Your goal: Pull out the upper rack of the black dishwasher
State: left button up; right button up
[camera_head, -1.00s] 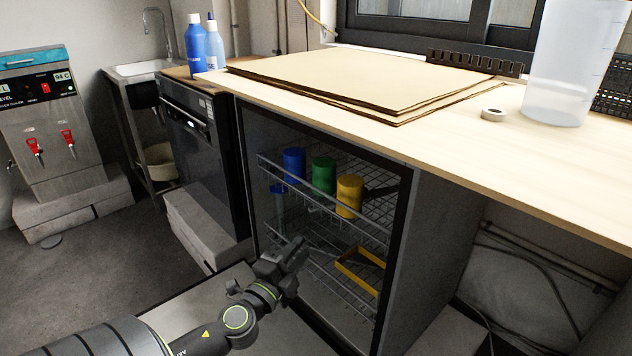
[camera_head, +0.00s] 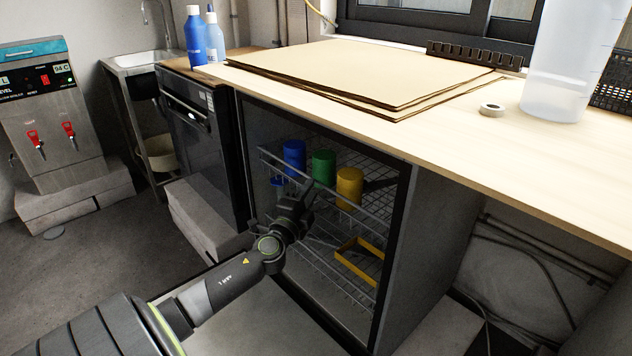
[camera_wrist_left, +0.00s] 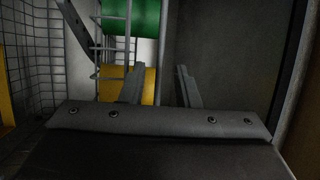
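The black dishwasher (camera_head: 398,240) stands open under the counter. Its upper rack (camera_head: 318,188) is a wire basket holding a blue cup (camera_head: 294,158), a green cup (camera_head: 323,168) and a yellow cup (camera_head: 349,187). My left gripper (camera_head: 304,190) is at the rack's front rail, below the green cup. The rack's wire rim (camera_wrist_left: 98,50) runs beside the left finger there, with the green and yellow cups behind. I cannot tell whether finger and rail touch. My right gripper is not in view.
The lowered door (camera_head: 245,315) lies below my left arm. The lower rack (camera_head: 325,262) holds a yellow tray (camera_head: 360,258). The wooden counter (camera_head: 450,130) overhangs above, carrying cardboard sheets (camera_head: 365,75). Another black appliance (camera_head: 205,150) stands to the left.

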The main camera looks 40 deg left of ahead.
pick_arm(q)
jog(key=shift+x, duration=2.4)
grip_shut()
